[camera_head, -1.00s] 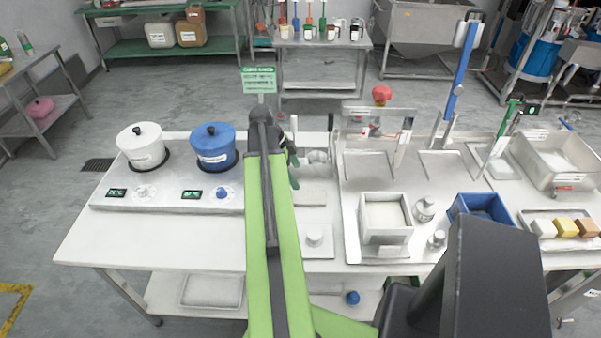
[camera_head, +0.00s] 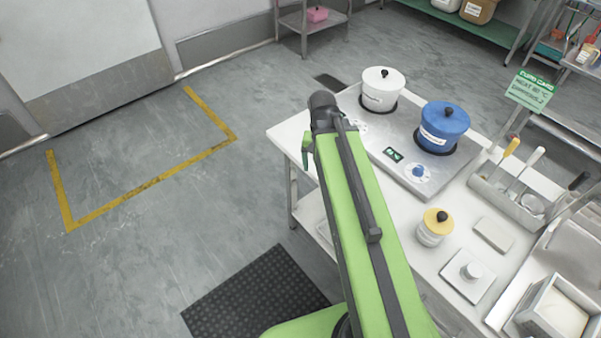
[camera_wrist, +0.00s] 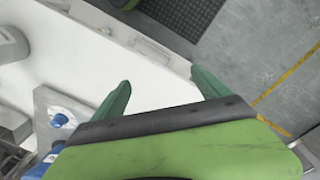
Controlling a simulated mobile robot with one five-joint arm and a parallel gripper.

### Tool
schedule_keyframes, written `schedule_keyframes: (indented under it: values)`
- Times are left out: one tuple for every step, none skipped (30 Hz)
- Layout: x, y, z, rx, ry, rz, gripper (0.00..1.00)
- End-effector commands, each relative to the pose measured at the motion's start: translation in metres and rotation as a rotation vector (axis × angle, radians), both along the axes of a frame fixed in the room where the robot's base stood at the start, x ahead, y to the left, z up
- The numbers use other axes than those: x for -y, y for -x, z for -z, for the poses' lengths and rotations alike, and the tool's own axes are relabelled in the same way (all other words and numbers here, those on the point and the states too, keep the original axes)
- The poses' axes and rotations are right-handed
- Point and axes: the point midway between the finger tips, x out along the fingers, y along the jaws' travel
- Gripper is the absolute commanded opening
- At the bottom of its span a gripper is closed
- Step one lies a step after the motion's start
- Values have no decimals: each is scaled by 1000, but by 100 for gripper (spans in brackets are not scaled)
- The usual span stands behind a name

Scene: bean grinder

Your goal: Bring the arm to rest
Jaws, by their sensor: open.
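My arm (camera_head: 370,230) is green with a dark strip and stretches out over the left end of the white worktable (camera_head: 290,131). My gripper (camera_wrist: 161,88) shows in the wrist view with two green fingers spread apart and nothing between them. In the head view only a bit of a green finger (camera_head: 306,150) shows below the dark wrist, at the table's left corner. The rest of the gripper is hidden behind the arm there. In the wrist view the fingers point across the table's edge toward the floor.
A white pot (camera_head: 381,90) and a blue pot (camera_head: 442,128) stand on the heater plate just right of the wrist. A yellow-lidded jar (camera_head: 434,228) stands right of the arm. Left is open floor with yellow lines (camera_head: 150,184) and a black mat (camera_head: 255,294).

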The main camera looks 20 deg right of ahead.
Motion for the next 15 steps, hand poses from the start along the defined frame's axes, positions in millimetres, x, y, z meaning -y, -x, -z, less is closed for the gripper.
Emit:
schedule_keyframes:
  values:
    - [-38, 0, 0, 1, -21, -147, 86]
    - [-55, 0, 0, 1, -31, -226, 86]
    - [-74, 0, 0, 4, -43, -311, 86]
    - [-86, 0, 1, 4, -51, -363, 86]
    - [-94, 0, 1, 5, -56, -402, 86]
    - [-104, 1, 1, 6, -61, -441, 86]
    - [-107, 1, 1, 7, -63, -458, 86]
    - [-109, 1, 1, 7, -65, -468, 86]
    - [-110, 1, 1, 6, -65, -474, 86]
    - [-110, 1, 1, 6, -65, -474, 86]
    - [-109, 1, 1, 7, -65, -473, 86]
    - [-109, 0, 1, 7, -65, -471, 86]
    - [-109, 0, 1, 7, -65, -471, 86]
    - [-109, 0, 1, 7, -65, -470, 86]
    - [-109, 0, 1, 7, -65, -469, 86]
